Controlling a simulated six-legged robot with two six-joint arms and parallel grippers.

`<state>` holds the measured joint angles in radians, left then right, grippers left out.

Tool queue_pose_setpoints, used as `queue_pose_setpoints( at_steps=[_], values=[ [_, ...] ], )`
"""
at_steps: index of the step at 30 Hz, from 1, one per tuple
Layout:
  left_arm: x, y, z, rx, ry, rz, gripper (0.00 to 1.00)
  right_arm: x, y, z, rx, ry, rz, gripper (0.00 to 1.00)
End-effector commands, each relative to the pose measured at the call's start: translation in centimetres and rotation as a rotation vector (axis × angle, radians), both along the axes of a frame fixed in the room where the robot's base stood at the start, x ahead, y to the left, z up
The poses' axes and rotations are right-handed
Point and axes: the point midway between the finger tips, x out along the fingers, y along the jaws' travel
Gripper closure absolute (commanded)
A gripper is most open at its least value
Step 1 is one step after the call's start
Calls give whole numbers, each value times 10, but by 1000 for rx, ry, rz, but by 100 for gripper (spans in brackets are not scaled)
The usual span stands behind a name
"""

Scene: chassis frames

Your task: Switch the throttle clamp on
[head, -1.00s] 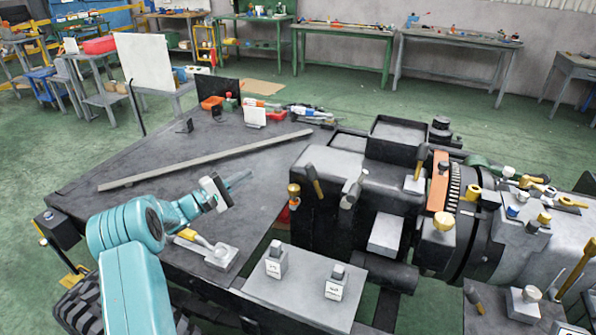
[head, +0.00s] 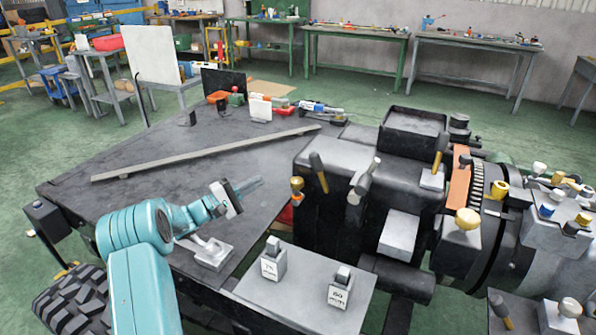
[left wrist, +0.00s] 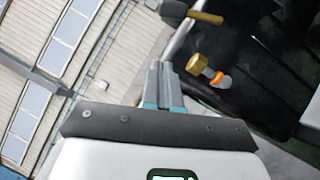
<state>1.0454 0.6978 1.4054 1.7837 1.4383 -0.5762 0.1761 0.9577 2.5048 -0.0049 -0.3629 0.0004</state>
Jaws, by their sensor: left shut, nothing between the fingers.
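Nothing in view is clearly marked as the throttle clamp, and I cannot tell which control it is. Two small labelled switch blocks stand on the grey front panel (head: 300,303): a left block (head: 272,262) and a right block (head: 340,289). Their labels are too small to read surely. A lever on a pale base plate (head: 210,252) is at the dark table's front edge, partly behind my left arm. My left gripper (head: 252,185) is shut and empty above the table, left of the black machine housing. It also shows in the left wrist view (left wrist: 163,68). My right gripper is not in view.
A brass-topped knob (head: 297,186) stands at the housing's left side, just right of my left gripper. Several levers rise from the housing (head: 340,160). A long grey bar (head: 200,154) lies on the dark table (head: 110,190). Space above the table's middle is free.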

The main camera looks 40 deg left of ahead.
Motion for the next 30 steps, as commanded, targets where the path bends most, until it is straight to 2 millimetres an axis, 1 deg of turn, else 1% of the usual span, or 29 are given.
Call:
queue_pose_setpoints(
  at_steps=[8,11,14,17,21,26,27,30],
  values=[
    [1,0,1,0,0,-1,100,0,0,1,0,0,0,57],
    [6,-1,2,1,-1,-3,100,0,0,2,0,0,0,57],
    [17,-4,5,1,-1,-4,100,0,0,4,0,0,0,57],
    [36,-9,9,0,-1,-4,100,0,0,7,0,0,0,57],
    [66,-16,16,2,-2,-5,100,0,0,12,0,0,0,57],
    [98,-24,23,1,-2,-5,100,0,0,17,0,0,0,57],
    [103,-28,26,0,-1,-4,100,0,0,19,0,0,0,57],
    [109,-41,32,-2,-1,-3,100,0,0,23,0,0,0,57]
  ],
)
